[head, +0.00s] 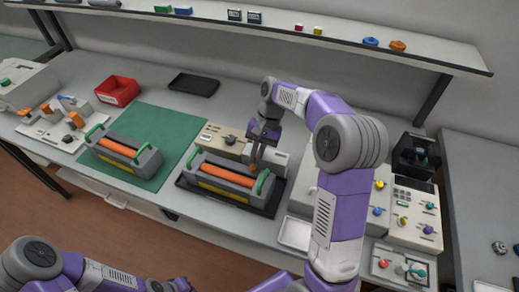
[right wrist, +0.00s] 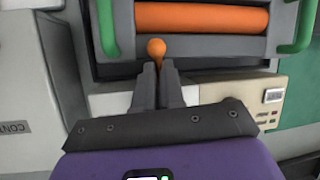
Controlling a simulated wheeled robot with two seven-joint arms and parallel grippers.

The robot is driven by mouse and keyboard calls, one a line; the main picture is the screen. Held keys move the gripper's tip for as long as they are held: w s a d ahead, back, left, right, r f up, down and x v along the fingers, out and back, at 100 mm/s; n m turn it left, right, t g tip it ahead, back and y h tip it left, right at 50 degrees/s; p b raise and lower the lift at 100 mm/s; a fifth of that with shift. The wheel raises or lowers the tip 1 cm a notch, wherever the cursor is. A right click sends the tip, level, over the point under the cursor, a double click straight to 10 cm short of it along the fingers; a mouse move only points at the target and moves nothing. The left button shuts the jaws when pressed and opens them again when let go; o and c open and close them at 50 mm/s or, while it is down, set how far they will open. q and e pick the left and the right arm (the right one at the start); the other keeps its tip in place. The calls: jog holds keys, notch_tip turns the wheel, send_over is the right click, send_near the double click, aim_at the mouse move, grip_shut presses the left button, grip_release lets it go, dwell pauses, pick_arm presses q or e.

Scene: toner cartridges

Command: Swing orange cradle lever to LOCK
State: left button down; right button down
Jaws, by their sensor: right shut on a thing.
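The orange cradle lever (head: 254,164) shows as a small orange piece at the back right of the cradle. In the right wrist view its round orange knob (right wrist: 156,47) stands between the fingertips. My right gripper (head: 257,152) reaches down from above and is shut on the lever; its fingers also show in the right wrist view (right wrist: 158,72). A grey toner cartridge (head: 201,172) with an orange roller and green handles lies in the dark cradle (head: 187,186). No LOCK marking is readable. Of my left arm only links show at the bottom left.
A second cartridge (head: 104,148) lies on the green mat (head: 158,122) to the left. A beige box (head: 212,138) stands right behind the cradle. Control panels (head: 416,212) stand to the right, and a shelf (head: 340,40) runs above the back.

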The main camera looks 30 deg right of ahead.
jog(key=shift+a+f+m+p, duration=0.15)
jog(key=shift+a+m+p, duration=0.25)
jog(key=shift+m, duration=0.3)
jog(key=c, duration=1.4)
grip_release()
jog(key=shift+o, duration=1.2)
jog(key=shift+t, duration=0.3)
jog(key=shift+w+d+r, duration=0.1)
jog(key=shift+r, duration=0.15)
jog(key=p+v, duration=0.2)
jog(key=v, duration=0.5)
